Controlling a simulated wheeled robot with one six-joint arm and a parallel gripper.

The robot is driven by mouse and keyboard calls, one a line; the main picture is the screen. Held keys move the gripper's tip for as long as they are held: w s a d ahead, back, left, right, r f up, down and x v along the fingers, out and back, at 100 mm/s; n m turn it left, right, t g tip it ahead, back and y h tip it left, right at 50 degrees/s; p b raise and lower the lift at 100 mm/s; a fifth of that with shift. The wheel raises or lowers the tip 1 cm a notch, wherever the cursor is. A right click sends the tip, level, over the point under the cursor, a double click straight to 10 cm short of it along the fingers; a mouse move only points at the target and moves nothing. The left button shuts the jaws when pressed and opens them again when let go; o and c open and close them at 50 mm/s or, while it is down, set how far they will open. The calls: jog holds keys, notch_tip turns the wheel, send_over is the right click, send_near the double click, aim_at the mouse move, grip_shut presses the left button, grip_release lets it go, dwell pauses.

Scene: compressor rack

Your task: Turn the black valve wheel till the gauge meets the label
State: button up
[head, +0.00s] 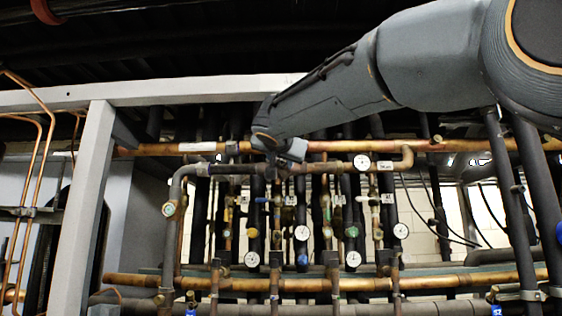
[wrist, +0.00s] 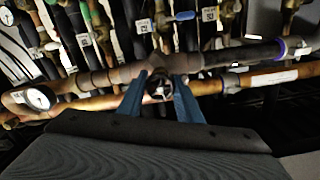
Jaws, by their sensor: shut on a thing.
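The black valve wheel (wrist: 158,86) sits between the two blue fingers of my gripper (wrist: 160,80) in the wrist view, in front of the grey pipe. The fingers are shut on it. In the head view my gripper (head: 280,152) reaches the pipe from the upper right and hides the wheel. A round white gauge (head: 362,161) stands on the same pipe, right of my gripper; it also shows at the left of the wrist view (wrist: 38,97). Its needle is too small to read. A small white label (head: 384,165) is beside the gauge; its writing is not legible.
A copper pipe (head: 330,146) with a long white sticker (head: 197,147) runs just above the grey pipe. Several vertical pipes with valves, tags and gauges hang close behind. A grey frame post (head: 82,215) stands at the left, under a grey beam (head: 170,90).

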jog(key=shift+f+n+b, duration=0.1)
jog(key=shift+n+b, duration=1)
jog(key=shift+n, duration=0.3)
jog(key=n+b, duration=0.2)
jog(key=n, duration=0.6)
jog(key=shift+n, duration=2)
jog(key=o, duration=1)
jog(key=shift+o, duration=0.2)
